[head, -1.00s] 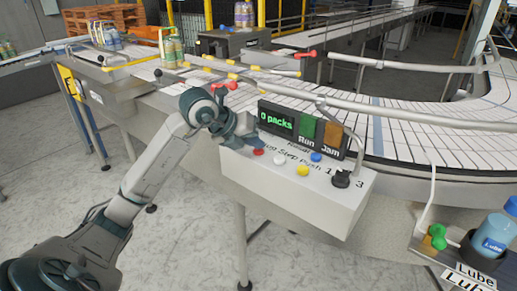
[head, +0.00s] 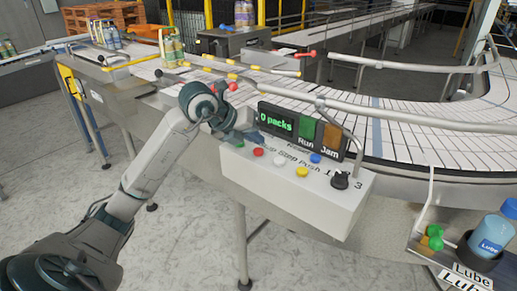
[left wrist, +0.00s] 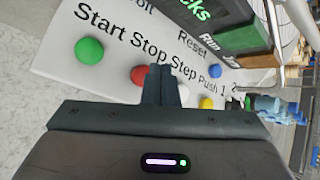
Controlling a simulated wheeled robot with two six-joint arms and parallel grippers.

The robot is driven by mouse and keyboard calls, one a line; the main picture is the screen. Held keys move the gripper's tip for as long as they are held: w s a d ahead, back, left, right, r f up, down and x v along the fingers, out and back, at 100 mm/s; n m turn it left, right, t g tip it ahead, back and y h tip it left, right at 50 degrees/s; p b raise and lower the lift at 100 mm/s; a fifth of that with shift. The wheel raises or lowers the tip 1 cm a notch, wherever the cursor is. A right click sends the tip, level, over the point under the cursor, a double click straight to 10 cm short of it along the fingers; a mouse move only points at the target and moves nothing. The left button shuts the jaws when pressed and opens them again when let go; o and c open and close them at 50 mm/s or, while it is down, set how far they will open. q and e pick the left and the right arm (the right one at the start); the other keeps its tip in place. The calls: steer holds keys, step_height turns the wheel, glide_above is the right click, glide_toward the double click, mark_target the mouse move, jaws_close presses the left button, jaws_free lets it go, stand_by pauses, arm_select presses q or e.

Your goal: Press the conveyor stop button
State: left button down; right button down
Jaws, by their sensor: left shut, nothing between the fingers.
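The red stop button (head: 258,151) is on the white control box (head: 300,200). In the left wrist view, the red button (left wrist: 139,74) sits below the word Stop, between the green button (left wrist: 88,50) and the white button (left wrist: 183,92). My left gripper (head: 240,136) is at the box's left end, beside and behind the red button in the head view. In the left wrist view its shut fingers (left wrist: 161,82) show just right of the red button, with nothing between them. Whether they touch the box is not clear. My right gripper is out of view.
A yellow button (head: 302,171), a blue button (head: 315,158) and a black knob (head: 340,181) are on the same box. A display (head: 277,120) reading "0 packs" stands behind them. The conveyor rail (head: 400,109) runs behind. A blue Lube bottle (head: 492,236) is at the right.

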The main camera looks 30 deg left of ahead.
mark_target(255, 151)
arm_select(q)
steer(key=shift+r+p, duration=1.7)
steer(key=shift+r, duration=0.85)
steer(key=shift+f, duration=0.1)
